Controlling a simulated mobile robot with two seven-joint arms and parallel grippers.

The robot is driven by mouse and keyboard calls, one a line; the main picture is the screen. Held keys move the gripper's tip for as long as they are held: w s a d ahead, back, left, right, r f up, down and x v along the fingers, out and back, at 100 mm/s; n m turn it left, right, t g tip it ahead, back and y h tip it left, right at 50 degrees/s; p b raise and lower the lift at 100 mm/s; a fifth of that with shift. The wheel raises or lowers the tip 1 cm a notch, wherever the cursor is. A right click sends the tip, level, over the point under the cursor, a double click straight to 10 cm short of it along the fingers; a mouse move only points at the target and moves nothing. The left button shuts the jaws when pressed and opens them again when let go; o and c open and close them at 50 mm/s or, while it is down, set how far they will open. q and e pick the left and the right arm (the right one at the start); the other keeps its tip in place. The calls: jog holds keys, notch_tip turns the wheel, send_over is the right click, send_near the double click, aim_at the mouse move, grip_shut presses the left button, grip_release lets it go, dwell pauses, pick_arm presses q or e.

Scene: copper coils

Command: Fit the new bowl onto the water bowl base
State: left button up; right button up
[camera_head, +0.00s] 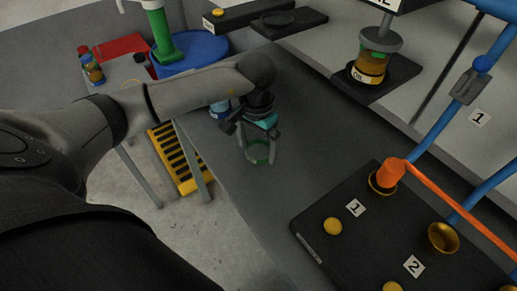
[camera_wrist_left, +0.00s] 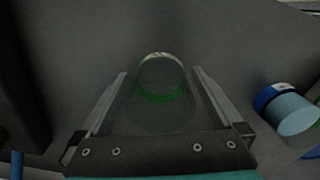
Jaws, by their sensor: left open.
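A clear glass bowl with a green band (camera_head: 258,153) stands on the grey counter, apparently the new bowl. It also shows in the left wrist view (camera_wrist_left: 163,78), between the two fingers. My left gripper (camera_head: 259,140) is open, pointing down over the bowl with one finger on each side; I cannot tell whether they touch it. No water bowl base is readable by label. A dark flat stand (camera_head: 300,21) with a round dark piece is at the top, and a labelled oil bowl (camera_head: 370,66) sits under a grey fitting. My right gripper is out of view.
A light-blue cylinder with a dark-blue band (camera_wrist_left: 290,110) stands near the bowl. A black panel (camera_head: 330,262) with yellow knobs, an orange pipe (camera_head: 389,174) and blue pipes fill the right side. A blue drum (camera_head: 190,51) and small bottles (camera_head: 93,70) stand at upper left.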

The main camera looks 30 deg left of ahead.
pick_arm(q)
jog(key=c, duration=1.5)
